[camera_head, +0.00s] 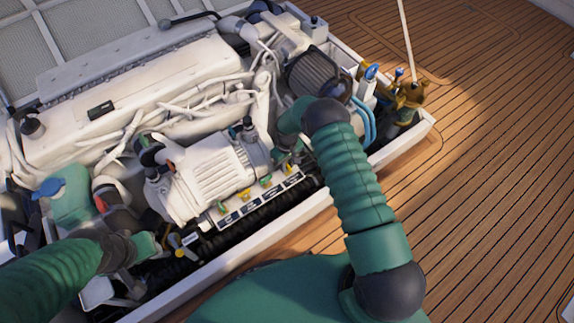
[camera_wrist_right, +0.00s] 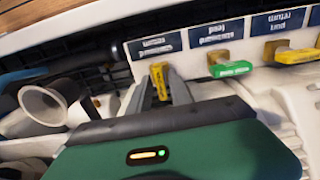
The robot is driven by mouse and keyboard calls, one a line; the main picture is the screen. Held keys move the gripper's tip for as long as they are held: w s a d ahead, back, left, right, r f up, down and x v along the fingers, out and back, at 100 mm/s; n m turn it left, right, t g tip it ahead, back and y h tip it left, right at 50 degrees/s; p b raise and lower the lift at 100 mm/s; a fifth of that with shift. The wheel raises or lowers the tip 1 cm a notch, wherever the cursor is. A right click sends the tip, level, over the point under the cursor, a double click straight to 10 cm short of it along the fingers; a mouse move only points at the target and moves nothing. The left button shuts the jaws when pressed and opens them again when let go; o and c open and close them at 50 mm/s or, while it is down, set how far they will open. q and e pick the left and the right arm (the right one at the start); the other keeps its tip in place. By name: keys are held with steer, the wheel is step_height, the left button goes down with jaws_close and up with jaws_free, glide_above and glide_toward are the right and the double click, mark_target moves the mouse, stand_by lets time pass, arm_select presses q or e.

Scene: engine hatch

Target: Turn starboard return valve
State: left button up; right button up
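The starboard return valve has a yellow handle (camera_wrist_right: 159,78), upright below the leftmost upside-down label (camera_wrist_right: 155,47) in the right wrist view. My right gripper (camera_wrist_right: 160,88) has its two grey fingers on either side of this handle, close against it, and looks shut on it. In the head view my right gripper (camera_head: 290,146) reaches down at the right end of the valve row and hides this valve. My left gripper (camera_head: 160,243) is low at the left, near the front of the engine bay; its fingers are too small to read.
A green valve handle (camera_wrist_right: 231,69) and another yellow handle (camera_wrist_right: 297,56) are beside it, turned sideways. A white cup-shaped part (camera_wrist_right: 43,105) is at the left. The white engine (camera_head: 150,75) fills the hatch behind. The wooden deck (camera_head: 480,190) at the right is clear.

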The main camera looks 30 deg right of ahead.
mark_target(287, 164)
steer(key=shift+s, duration=0.1)
step_height(287, 164, up, 17)
steer(key=p, duration=0.6)
steer(key=shift+f+p, duration=0.15)
steer(key=shift+p, duration=0.2)
